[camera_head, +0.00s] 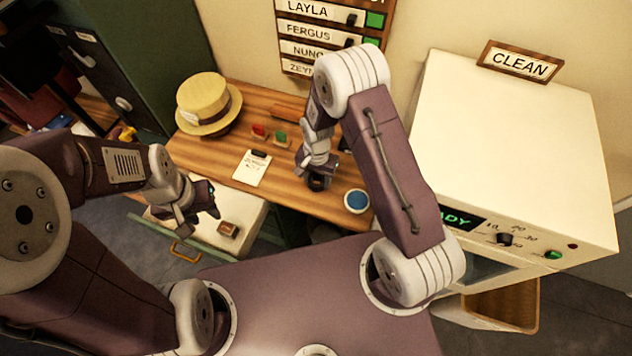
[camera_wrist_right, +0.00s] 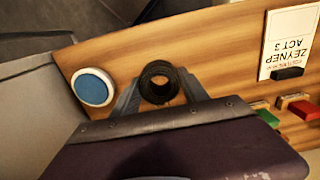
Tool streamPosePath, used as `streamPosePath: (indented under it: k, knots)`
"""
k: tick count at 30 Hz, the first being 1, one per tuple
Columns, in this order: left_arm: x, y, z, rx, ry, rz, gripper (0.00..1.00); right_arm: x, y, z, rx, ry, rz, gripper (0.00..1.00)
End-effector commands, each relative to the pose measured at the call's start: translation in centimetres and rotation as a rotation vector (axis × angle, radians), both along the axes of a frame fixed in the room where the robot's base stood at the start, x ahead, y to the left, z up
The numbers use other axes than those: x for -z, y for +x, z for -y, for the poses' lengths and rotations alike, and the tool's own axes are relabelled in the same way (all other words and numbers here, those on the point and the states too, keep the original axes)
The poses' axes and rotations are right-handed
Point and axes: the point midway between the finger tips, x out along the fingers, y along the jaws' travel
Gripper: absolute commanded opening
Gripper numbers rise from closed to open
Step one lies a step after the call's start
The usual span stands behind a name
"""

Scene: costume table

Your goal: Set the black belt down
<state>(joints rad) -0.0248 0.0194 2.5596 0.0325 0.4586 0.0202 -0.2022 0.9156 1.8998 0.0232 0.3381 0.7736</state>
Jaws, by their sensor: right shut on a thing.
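The black belt (camera_wrist_right: 159,83) is a rolled coil over the wooden table in the right wrist view. It shows as a small dark coil (camera_head: 318,182) under my right gripper in the head view. My right gripper (camera_wrist_right: 160,92) has a finger on each side of the coil and is shut on it. I cannot tell whether the coil touches the table. My left gripper (camera_head: 198,205) hangs over the open drawer on the left. Its fingers look apart, with nothing seen between them.
The wooden table (camera_head: 215,152) holds a straw hat (camera_head: 207,100), a note card (camera_head: 252,168), a red block (camera_head: 260,131), a green block (camera_head: 280,138) and a round blue-topped item (camera_head: 356,201). A small brown box (camera_head: 228,229) lies at the drawer (camera_head: 255,215). A cream machine (camera_head: 510,150) stands right.

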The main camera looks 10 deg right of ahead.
Motion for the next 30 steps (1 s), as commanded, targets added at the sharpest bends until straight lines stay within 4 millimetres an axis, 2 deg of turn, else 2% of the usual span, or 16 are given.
streamPosePath:
  k: [2, 9, 20, 21, 23, 30]
  knots:
    - [-0.1, 0.0, 0.0, 0.000, 0.000, 0.000, 0.36, 0.2, 0.0, 0.0, 0.000, 0.000, -0.001, 0.04]
    - [-1.2, 0.0, 0.0, 0.000, 0.000, 0.000, 0.36, 3.8, -0.1, 0.0, 0.000, 0.000, -0.001, 0.04]
    - [-0.6, 0.0, 0.0, 0.000, 0.000, 0.000, 0.36, 4.5, 0.0, 0.0, 0.000, 0.000, 0.001, 0.04]
    - [-0.7, 0.0, 0.0, 0.000, 0.000, 0.000, 0.36, 4.4, 0.0, 0.0, 0.000, -0.001, 0.001, 0.57]
    - [-0.7, 0.0, 0.0, 0.000, 0.000, 0.000, 0.36, 4.3, 0.0, 0.0, 0.000, 0.000, 0.000, 0.73]
    - [-0.7, 0.0, 0.0, 0.000, 0.000, 0.000, 0.36, 4.3, 0.0, 0.0, 0.000, 0.000, 0.000, 0.73]
